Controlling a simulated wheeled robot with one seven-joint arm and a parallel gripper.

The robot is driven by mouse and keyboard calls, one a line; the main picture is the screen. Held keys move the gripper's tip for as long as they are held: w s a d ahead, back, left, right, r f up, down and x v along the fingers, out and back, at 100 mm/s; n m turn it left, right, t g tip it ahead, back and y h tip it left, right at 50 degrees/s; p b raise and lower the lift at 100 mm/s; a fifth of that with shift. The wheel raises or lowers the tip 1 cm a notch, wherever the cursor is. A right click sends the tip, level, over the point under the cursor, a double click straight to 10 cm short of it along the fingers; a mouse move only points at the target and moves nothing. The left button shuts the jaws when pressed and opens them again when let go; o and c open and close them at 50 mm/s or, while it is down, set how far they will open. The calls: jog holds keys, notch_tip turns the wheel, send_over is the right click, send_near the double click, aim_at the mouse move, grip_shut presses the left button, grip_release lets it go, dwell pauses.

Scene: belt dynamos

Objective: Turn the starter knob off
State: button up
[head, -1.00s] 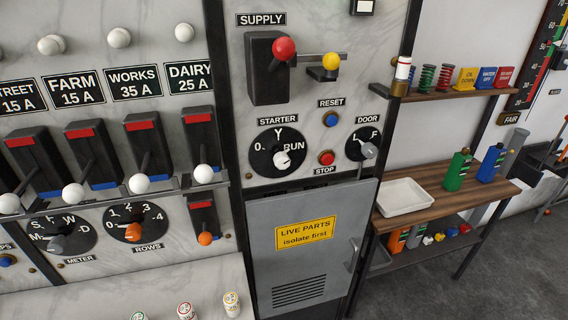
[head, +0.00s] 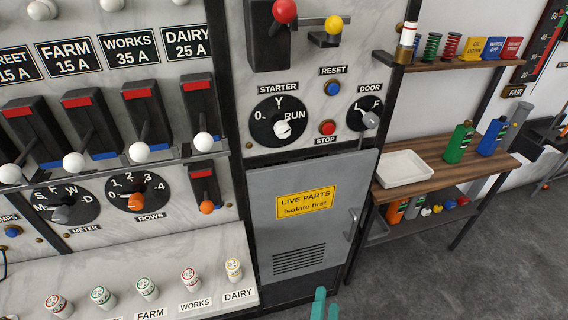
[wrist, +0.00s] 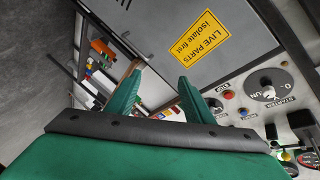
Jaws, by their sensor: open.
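The dial also shows sideways at the right of the wrist view (wrist: 268,86). My gripper (head: 326,304) shows as green fingertips at the bottom edge of the head view, in front of and below the grey cabinet. In the wrist view, its two green fingers (wrist: 160,78) are apart with nothing between them. It is well below the knob and not touching it.
Next to the dial are a blue reset button (head: 333,88), a red stop button (head: 327,128) and a door knob (head: 370,120). The red-knobbed supply lever (head: 285,11) juts out above. A grey cabinet door (head: 318,230) lies below. A shelf with a white tray (head: 405,168) stands right.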

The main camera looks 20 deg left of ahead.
jog(key=w+a+r+m+y, duration=0.2)
jog(key=w+a+r+m, duration=0.15)
jog(key=w+r, duration=0.45)
jog(key=m+g+y, duration=0.1)
jog(key=m+y, duration=0.5)
jog(key=m, duration=0.1)
send_near(285, 133)
jog(key=x, duration=1.1)
jog(key=shift+a, duration=0.1)
jog(key=c, duration=1.1)
jog(key=shift+o, duration=0.2)
